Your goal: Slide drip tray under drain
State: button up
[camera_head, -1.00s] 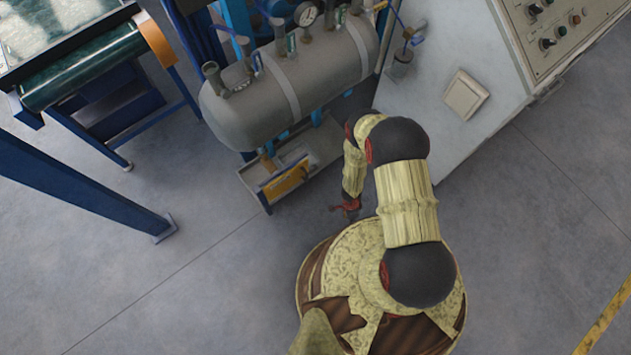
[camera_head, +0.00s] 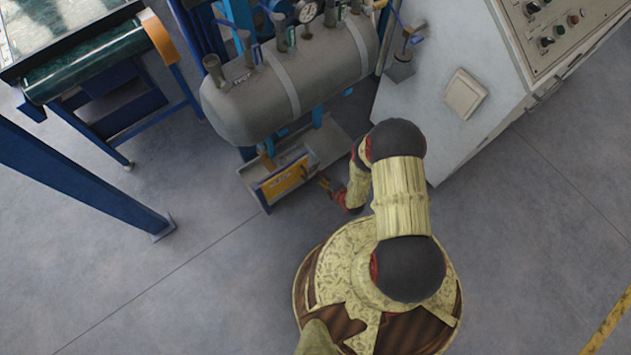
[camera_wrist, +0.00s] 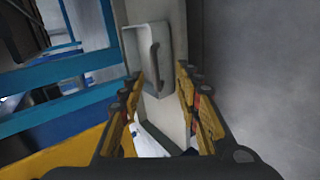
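The drip tray (camera_head: 262,173) appears to be the shallow grey box with an orange-yellow front panel, low beneath the grey tank (camera_head: 250,105). The tank hides the drain. My gripper (camera_head: 324,184) is low, just right of the tray's front end, apparently apart from it. In the wrist view, my gripper (camera_wrist: 160,82) has its fingers spread, with nothing held between them. A pale grey piece with a bar handle (camera_wrist: 154,66) shows ahead between the fingertips; I cannot tell whether it is part of the tray.
Blue frame legs and bars (camera_wrist: 65,72) stand close on the wrist view's left. A grey control cabinet (camera_head: 425,110) stands right of the tank. A blue post (camera_head: 75,180) and roller table (camera_head: 85,65) are at left. Floor (camera_head: 215,245) before the tray is clear.

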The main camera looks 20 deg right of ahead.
aim_at(311, 172)
jog(key=shift+n+y, duration=0.3)
jog(key=shift+n, duration=0.2)
jog(key=shift+a+r+b+x, duration=0.1)
jog(key=shift+a+b+x, duration=0.1)
jog(key=shift+b+x, duration=0.95)
jog(key=shift+a+r+b+x, duration=0.2)
jog(key=shift+b+x, duration=0.3)
jog(key=shift+x, duration=1.25)
jog(key=shift+a+r+b+x, duration=0.1)
jog(key=shift+a+b+x, duration=0.15)
jog(key=shift+b+x, duration=0.9)
jog(key=shift+w+f+p, duration=0.2)
jog(key=shift+w+p, duration=0.05)
jog(key=shift+p, duration=0.05)
jog(key=shift+c, duration=0.7)
grip_shut()
jog(key=shift+a, duration=0.15)
jog(key=shift+s+a, duration=0.3)
jog(key=shift+a, duration=0.6)
jog(key=shift+s+a, duration=0.35)
jog(key=shift+a, duration=0.6)
jog(key=shift+s+a, duration=0.3)
jog(key=shift+a, duration=0.6)
jog(key=s+a, duration=0.2)
jog(key=a, duration=0.3)
jog(key=shift+a, duration=0.35)
